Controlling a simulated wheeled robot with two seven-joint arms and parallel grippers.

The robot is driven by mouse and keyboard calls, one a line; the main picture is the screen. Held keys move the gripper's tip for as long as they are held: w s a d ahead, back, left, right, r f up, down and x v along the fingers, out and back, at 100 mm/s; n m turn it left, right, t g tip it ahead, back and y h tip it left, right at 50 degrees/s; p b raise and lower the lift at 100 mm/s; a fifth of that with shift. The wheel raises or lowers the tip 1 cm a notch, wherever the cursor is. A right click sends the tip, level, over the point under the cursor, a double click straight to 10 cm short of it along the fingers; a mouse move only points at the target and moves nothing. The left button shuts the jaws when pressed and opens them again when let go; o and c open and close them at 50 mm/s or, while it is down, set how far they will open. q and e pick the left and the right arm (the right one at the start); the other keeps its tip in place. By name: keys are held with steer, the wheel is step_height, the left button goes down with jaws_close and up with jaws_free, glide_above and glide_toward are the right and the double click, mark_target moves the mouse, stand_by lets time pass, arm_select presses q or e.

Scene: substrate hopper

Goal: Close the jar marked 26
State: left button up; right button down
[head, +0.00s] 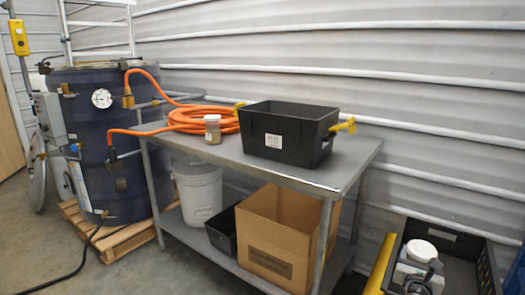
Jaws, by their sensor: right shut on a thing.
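A small jar (212,130) with brownish contents and a pale top band stands upright on the grey metal table, in front of the orange hose. Its marking is too small to read, and I cannot tell whether its mouth is covered. My right gripper (422,262) is low at the right, in front of a black crate and well apart from the jar. It is shut on a white round thing (422,250) that looks like a lid. The fingertips are partly hidden. My left gripper is not in view.
A black bin (284,135) with yellow handles stands right of the jar on the table (335,172). A coiled orange hose (195,120) lies behind the jar. A bucket (198,190) and a cardboard box (270,250) are on the lower shelf. A black crate (465,243) is at right.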

steer(key=s+a+r+n+t+y, duration=0.1)
steer(key=s+a+r+n+y, duration=0.2)
steer(key=s+a, duration=0.8)
steer(key=s+a+r+n+t+y, duration=0.2)
steer(key=s+a+r+n+y, duration=0.2)
steer(key=a, duration=1.4)
steer(key=s+r+y, duration=0.3)
steer(key=s+r, duration=0.2)
steer(key=s, duration=0.2)
steer(key=shift+s+r+y, duration=0.15)
steer(key=shift+s+y, duration=0.1)
steer(key=shift+y, duration=0.05)
